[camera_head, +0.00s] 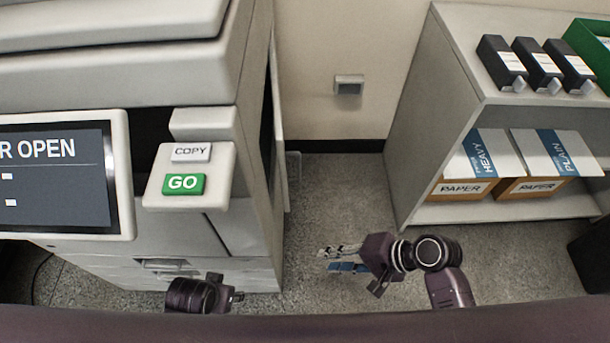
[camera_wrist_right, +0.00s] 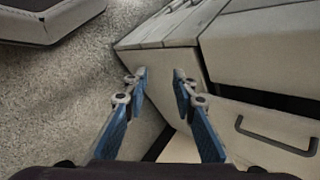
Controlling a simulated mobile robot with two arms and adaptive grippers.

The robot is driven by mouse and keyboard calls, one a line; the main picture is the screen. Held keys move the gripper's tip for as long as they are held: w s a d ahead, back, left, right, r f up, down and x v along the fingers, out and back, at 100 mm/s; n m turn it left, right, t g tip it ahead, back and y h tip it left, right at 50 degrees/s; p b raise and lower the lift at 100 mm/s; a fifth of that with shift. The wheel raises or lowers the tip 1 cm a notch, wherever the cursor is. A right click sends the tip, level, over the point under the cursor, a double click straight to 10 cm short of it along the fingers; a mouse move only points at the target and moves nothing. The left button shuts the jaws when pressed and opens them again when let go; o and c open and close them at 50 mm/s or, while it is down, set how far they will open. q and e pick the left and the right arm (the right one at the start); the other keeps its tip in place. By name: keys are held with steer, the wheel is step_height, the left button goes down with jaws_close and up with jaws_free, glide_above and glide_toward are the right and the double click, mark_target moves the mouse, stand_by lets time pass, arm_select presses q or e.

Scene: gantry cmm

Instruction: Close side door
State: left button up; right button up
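The copier (camera_head: 200,85) fills the left of the head view. Its side door (camera_head: 278,130) shows as a thin pale panel, almost edge-on, standing out from the copier's right side with a dark gap beside it. My right gripper (camera_head: 326,258) is low over the floor, right of the copier and nearer than the door, fingers pointing left, apart from both. In the right wrist view its blue fingers (camera_wrist_right: 160,78) are spread and empty, with pale copier panels (camera_wrist_right: 175,60) beyond. My left gripper (camera_head: 232,295) is partly visible before the copier's drawers; its fingers are unclear.
The copier's screen (camera_head: 55,165) ends in "R OPEN". A green GO button (camera_head: 184,184) sits beside it. A shelf unit (camera_head: 420,110) with paper boxes stands at right. Clear floor (camera_head: 340,190) lies between. A drawer handle (camera_wrist_right: 275,138) shows in the right wrist view.

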steer(key=w+r+m+t+y, duration=0.65)
steer(key=w+r+m, duration=0.45)
steer(key=w+m, duration=0.5)
arm_select(q)
steer(key=s+f, duration=0.2)
steer(key=f, duration=0.5)
steer(key=s+f, duration=0.2)
steer(key=f, duration=0.5)
steer(key=shift+s+a+f+g+b, duration=0.2)
steer(key=shift+s+a+g+b, duration=0.1)
steer(key=shift+s, duration=0.05)
arm_select(e)
steer(key=x, duration=0.7)
steer(key=shift+s+a+m+g+y, duration=0.2)
steer(key=shift+s+m+g+y, duration=0.15)
steer(key=shift+m+y, duration=0.1)
steer(key=shift+r, duration=0.1)
steer(key=shift+c, duration=0.2)
jaws_close()
